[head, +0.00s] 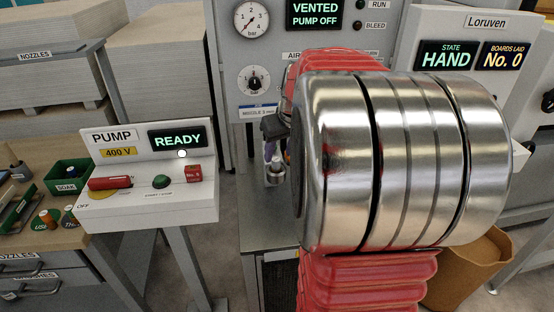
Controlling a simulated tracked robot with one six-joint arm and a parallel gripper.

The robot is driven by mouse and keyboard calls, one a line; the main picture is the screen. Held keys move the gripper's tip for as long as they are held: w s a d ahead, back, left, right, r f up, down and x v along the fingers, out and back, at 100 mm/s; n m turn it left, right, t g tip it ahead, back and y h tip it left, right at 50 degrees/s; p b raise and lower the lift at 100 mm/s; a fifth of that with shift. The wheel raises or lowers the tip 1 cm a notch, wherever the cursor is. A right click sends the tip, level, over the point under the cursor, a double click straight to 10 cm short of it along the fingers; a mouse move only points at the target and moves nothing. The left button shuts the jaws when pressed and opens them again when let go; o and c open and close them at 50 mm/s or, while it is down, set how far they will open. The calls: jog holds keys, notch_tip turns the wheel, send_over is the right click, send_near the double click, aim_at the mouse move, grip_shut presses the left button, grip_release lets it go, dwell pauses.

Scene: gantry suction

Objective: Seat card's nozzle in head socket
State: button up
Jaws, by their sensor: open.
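The card (258,112) on the grey cabinet front reads "NOZZLE 3 mm". My gripper (277,153) shows only in part, small and dark, left of my large metal arm joint; it points down and is open. A small pale metal piece (275,176) stands just below the fingertips, over the grey bench; I cannot tell whether it is a nozzle or the head socket, nor whether the fingers touch it. My arm hides what lies to the right of it.
A pump box (150,200) reading "READY" stands left of the bench (262,235). Above, a display (314,14) reads "VENTED PUMP OFF". Another panel (460,55) reads "HAND". A workbench (60,237) with a green bin (67,174) is far left. A brown bin (470,275) stands lower right.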

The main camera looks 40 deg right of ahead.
jog(key=v, duration=0.8)
jog(key=shift+s+a+r, duration=0.15)
jog(key=shift+a+r, duration=0.05)
jog(key=shift+r, duration=0.05)
dwell(0.7)
jog(key=s+a+f+n, duration=0.1)
jog(key=s+a, duration=0.3)
jog(key=a, duration=0.6)
jog(key=s+a+f+n, duration=0.1)
jog(key=s+a+f, duration=0.2)
jog(key=a, duration=0.7)
jog(key=s+a+f+n+t+y, duration=0.1)
jog(key=s+a+f, duration=0.2)
jog(key=a, duration=0.7)
jog(key=shift+s, duration=0.8)
jog(key=shift+c, duration=0.6)
